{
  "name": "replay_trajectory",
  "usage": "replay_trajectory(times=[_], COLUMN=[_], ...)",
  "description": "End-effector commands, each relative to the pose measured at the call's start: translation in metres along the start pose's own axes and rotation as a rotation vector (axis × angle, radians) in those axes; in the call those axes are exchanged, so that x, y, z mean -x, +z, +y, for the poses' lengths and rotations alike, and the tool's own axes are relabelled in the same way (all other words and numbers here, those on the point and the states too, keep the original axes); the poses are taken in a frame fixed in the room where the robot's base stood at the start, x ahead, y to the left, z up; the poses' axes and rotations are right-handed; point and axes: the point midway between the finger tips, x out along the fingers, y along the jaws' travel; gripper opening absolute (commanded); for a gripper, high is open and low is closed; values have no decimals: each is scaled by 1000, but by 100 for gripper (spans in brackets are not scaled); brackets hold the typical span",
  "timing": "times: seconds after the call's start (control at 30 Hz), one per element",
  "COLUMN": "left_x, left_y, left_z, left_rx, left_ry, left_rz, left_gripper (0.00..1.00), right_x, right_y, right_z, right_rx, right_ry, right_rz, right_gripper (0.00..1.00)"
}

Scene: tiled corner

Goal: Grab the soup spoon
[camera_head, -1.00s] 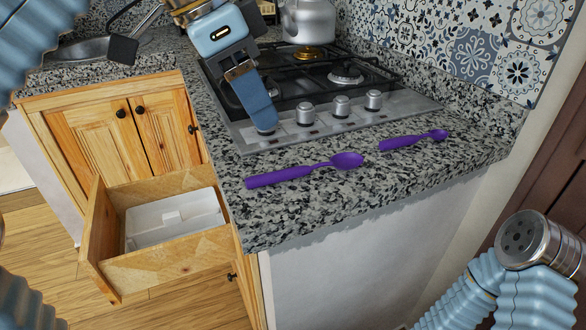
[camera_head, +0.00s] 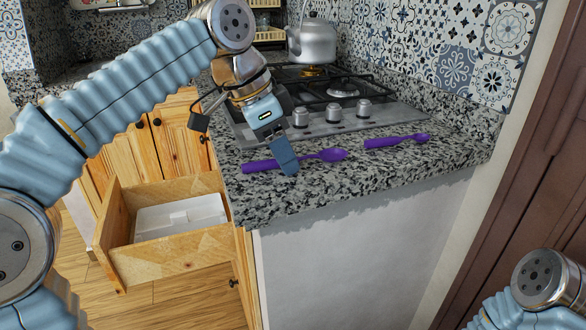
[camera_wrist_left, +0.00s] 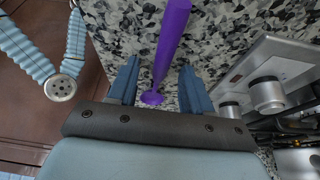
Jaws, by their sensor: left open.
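Two purple spoons lie on the speckled granite counter; the larger spoon (camera_head: 262,165) is at left, the smaller spoon (camera_head: 385,142) at right. Size alone does not show which one is the soup spoon. My left gripper (camera_head: 288,168) is over the larger spoon's neck in the head view and hides part of it. In the left wrist view, the larger spoon's handle (camera_wrist_left: 172,35) runs down between the two open fingers (camera_wrist_left: 160,78), apart from both, with its bowl (camera_wrist_left: 152,98) near the gripper's base. My right gripper is out of view; part of my right arm shows at lower right.
A gas stove (camera_head: 330,113) with knobs and a kettle (camera_head: 313,42) stands behind the spoons. An open wooden drawer (camera_head: 165,262) with a white tray (camera_head: 180,217) inside is below at left. The counter's front edge is close to the spoons.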

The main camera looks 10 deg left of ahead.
Motion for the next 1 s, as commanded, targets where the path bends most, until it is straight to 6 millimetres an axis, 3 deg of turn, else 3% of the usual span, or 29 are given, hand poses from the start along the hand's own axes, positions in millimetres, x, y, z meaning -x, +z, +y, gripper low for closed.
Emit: replay_trajectory(times=[0.07, 0.4, 0.77, 0.87, 1.0], left_x=[0, 1, 4, 13, 40], left_y=[0, 0, -2, -6, -14], left_z=[0, 0, 0, 0, 2], left_rx=[0, 0, -1, -2, -3], left_ry=[1, 1, 0, 0, -3], left_rz=[-1, 0, 1, 2, 3], left_gripper=[51, 0, 0, 0, 0], right_x=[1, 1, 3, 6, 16], right_y=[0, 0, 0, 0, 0], right_z=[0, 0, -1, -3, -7], right_rx=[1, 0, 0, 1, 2], right_ry=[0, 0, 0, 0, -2], right_rz=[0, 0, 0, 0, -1], right_gripper=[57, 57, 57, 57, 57])
